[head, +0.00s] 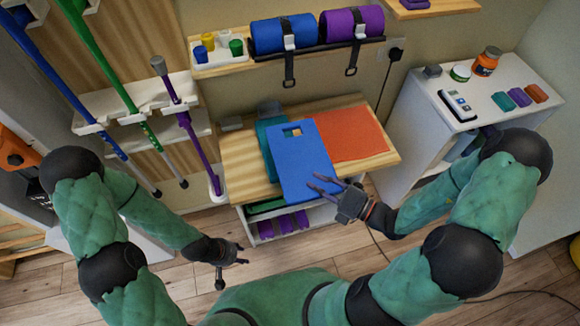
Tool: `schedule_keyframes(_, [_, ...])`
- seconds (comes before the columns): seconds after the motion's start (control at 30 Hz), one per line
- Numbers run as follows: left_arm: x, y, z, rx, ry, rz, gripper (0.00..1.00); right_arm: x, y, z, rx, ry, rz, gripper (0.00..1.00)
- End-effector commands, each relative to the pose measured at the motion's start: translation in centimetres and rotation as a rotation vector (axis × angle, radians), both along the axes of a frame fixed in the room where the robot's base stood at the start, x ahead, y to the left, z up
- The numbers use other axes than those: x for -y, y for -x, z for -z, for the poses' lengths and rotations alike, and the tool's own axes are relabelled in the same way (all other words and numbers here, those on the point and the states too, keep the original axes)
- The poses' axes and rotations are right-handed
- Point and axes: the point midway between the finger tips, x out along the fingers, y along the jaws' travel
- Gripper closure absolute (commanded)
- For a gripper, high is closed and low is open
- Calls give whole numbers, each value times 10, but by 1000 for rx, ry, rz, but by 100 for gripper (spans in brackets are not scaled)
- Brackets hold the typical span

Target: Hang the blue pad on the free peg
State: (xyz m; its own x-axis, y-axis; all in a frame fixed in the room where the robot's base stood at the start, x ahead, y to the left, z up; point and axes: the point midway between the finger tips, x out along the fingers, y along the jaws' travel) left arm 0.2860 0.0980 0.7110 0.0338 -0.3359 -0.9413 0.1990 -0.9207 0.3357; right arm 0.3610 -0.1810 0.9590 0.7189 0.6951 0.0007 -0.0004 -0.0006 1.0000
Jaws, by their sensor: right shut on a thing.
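The blue pad (303,172) is a flat rectangle with a small square hole near its far end. It lies over or just above the wooden bench top, overlapping a teal pad (268,138) and the edge of an orange pad (350,135). My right gripper (322,186) is shut on the blue pad's near right edge. I cannot tell whether the pad touches what is under it. My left gripper (243,254) is low in front of the bench, apart from the pad; its finger opening is unclear. I cannot make out a free peg.
A wall rail (318,47) holds rolled blue and purple mats above the bench (240,165). A rack (150,95) with several poles stands at left. A white cabinet (415,110) with jars and small blocks is at right. Open floor lies in front.

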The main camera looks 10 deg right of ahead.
Motion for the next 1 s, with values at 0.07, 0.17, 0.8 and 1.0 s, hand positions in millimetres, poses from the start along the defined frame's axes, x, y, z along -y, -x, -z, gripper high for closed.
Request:
schedule_keyframes(0.07, [0, 0, 8, 0, 0, 0, 60, -8, -13, 9, 2, -1, -7, 100])
schedule_keyframes(0.17, [0, 0, 14, 0, 0, 0, 60, -16, -31, 18, 2, -1, -7, 100])
schedule_keyframes(0.8, [0, 0, 47, 0, 0, 0, 60, -41, -93, 80, 1, 1, -1, 100])
schedule_keyframes(1.0, [0, 0, 57, 0, 0, 0, 60, -42, -97, 105, -1, -1, 1, 100])
